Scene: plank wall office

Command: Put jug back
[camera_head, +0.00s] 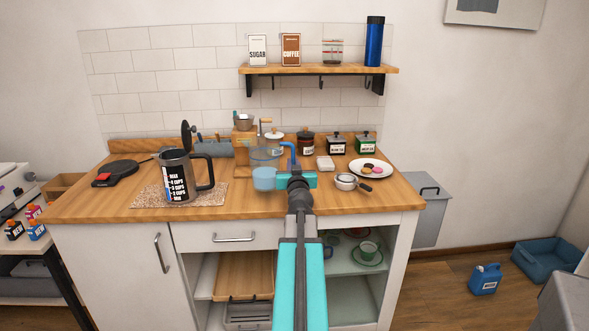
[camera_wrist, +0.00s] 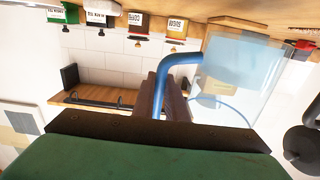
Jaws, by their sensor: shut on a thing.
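A clear blue-tinted jug (camera_head: 264,178) with a blue handle is held over the middle of the counter (camera_head: 110,208) in the head view. My gripper (camera_head: 289,168) is shut on the handle, to the right of the jug body. In the wrist view, the picture is upside down; the jug (camera_wrist: 240,75) is on the right and its handle (camera_wrist: 162,88) passes between the fingers. The jug looks pale blue inside, perhaps with water. The gap between its base and the counter cannot be judged.
A wooden grinder (camera_head: 242,146), dark jars (camera_head: 305,144) and small tins (camera_head: 337,145) line the back. A sieve (camera_head: 345,181) and plate of sweets (camera_head: 387,168) are at right. A wall shelf (camera_head: 340,69) hangs above. The front-left counter is clear.

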